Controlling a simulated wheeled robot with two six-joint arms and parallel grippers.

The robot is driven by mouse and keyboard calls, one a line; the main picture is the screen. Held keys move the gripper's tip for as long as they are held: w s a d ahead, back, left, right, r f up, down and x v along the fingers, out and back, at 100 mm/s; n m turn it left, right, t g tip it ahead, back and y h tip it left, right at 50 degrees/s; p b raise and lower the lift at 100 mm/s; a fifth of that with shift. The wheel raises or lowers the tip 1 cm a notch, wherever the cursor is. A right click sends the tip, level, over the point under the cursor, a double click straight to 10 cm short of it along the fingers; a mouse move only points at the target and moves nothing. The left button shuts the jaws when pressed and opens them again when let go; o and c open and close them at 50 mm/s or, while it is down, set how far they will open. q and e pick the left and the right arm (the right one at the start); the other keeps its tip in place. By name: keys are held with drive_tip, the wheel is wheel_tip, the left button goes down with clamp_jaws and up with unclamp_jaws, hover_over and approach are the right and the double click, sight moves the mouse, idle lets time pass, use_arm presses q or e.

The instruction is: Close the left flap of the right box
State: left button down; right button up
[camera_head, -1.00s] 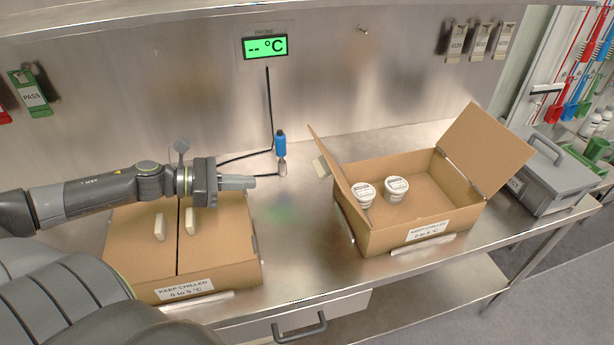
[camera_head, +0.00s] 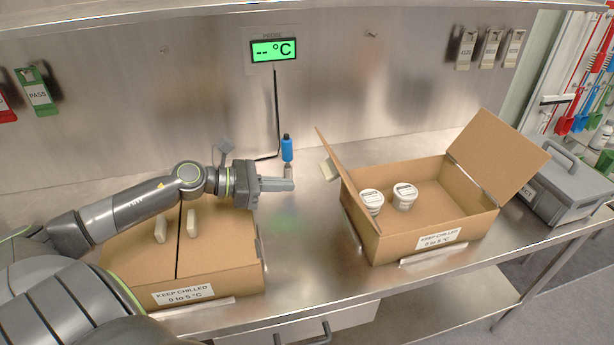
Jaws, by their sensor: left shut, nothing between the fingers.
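The right box (camera_head: 465,229) is an open brown carton on the steel bench, with two white lidded tubs (camera_head: 404,196) inside. Its left flap (camera_head: 345,181) stands up, leaning slightly outward to the left, with a pale block-like tab on its outer face. Its right flap (camera_head: 497,158) is also raised and leans outward to the right. My left gripper (camera_head: 292,184) is shut and empty, left of the left flap and apart from it, in front of the blue-handled probe. My right gripper is not in view.
A closed brown box (camera_head: 225,251) lies below my left arm. The blue probe (camera_head: 286,149) stands behind my gripper, with a black cable to the wall. A grey lidded case (camera_head: 560,185) sits right of the right box. Bare bench lies between the boxes.

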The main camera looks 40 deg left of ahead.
use_arm(q)
drive_tip(key=w+d+r+p, duration=0.1)
drive_tip(key=w+d+p, duration=0.2)
drive_tip(key=w, duration=0.1)
drive_tip(key=shift+w+d+r+p, duration=0.15)
drive_tip(key=shift+w+d+p, duration=0.15)
drive_tip(key=shift+d+p, duration=0.1)
drive_tip(key=shift+r, duration=0.1)
idle(0.3)
